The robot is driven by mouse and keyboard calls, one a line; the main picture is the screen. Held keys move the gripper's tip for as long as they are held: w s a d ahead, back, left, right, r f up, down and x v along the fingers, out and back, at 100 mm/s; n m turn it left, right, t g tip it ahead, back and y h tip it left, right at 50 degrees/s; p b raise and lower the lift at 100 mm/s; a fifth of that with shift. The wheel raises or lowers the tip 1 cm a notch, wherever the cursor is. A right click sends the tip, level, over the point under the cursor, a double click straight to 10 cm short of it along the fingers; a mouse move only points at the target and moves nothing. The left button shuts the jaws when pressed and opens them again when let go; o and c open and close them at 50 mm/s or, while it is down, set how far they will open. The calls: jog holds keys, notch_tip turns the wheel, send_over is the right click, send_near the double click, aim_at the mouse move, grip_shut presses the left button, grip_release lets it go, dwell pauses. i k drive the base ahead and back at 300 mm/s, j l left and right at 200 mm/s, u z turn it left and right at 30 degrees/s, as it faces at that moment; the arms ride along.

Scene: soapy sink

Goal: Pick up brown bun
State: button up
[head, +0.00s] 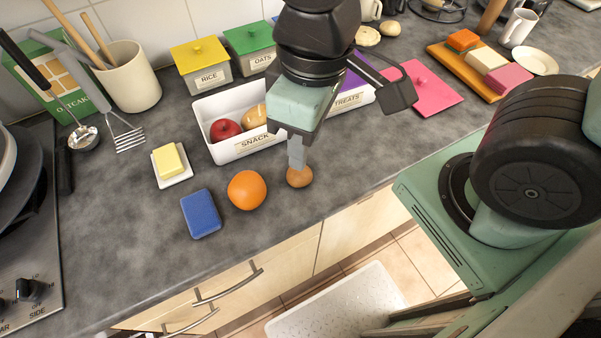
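A small round brown thing (300,178), which looks like the brown bun, sits on the grey counter right of the orange. My gripper (297,163) points down at it from above. The grey fingertips overlap its top in the picture. I cannot tell whether they touch it, and the gap between the fingers does not show.
An orange (247,190), a blue sponge (200,213) and a butter dish (172,178) stand to the left. Behind is a white snack bin (232,152) holding a red apple (225,129) and a tan item. A pink board (432,97) lies to the right. The counter's front edge is close.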

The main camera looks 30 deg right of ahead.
aim_at(295, 178)
jog(key=k+l+z, duration=0.1)
jog(key=k+z, duration=0.2)
jog(key=k, duration=0.35)
jog(key=j+z, duration=0.2)
jog(key=z, duration=0.25)
jog(key=k+j+z, duration=0.1)
jog(key=z, duration=0.35)
jog(key=k+j+z, duration=0.1)
jog(key=j+z, duration=0.2)
jog(key=z, duration=0.15)
jog(key=k+j, duration=0.25)
jog(key=j, duration=0.1)
